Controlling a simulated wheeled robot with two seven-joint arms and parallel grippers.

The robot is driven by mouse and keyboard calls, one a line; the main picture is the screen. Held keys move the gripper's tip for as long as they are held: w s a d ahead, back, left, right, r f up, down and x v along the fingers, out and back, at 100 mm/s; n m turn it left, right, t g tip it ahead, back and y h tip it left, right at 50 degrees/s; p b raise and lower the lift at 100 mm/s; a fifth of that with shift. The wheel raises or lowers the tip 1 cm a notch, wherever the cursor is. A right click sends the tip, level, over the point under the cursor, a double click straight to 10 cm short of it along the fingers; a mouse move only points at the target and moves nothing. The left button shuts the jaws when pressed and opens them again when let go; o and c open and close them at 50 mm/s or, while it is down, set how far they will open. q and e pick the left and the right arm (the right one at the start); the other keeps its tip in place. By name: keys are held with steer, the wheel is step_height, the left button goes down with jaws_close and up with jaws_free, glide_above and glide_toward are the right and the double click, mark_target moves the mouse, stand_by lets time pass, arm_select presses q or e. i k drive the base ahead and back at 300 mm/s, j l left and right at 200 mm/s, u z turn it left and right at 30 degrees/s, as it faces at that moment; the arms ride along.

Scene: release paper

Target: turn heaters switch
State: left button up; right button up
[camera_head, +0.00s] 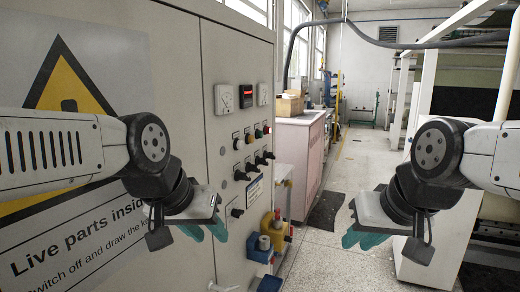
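A grey control cabinet (237,60) stands at the left with a switch panel on its narrow side. Several black rotary switches (241,175) sit on the panel, with a lower one (237,212) apart from them. Their labels are too small to read, so I cannot tell which is the heaters switch. My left gripper (205,231) hangs in front of the cabinet, left of and below the main switches, touching none of them. Its teal fingers are apart and empty. My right gripper (363,239) hangs over the floor at the right, also with its fingers apart and empty.
Meters and a red display (246,95) sit above the switches. A yellow and blue device (271,235) is below the panel. A pinkish cabinet (300,150) stands behind. Machinery with a white frame (425,90) is at the right.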

mark_target(261, 161)
steer(key=l+u, duration=0.45)
steer(key=l, duration=0.2)
steer(key=l+u, duration=0.45)
steer(key=l, duration=0.25)
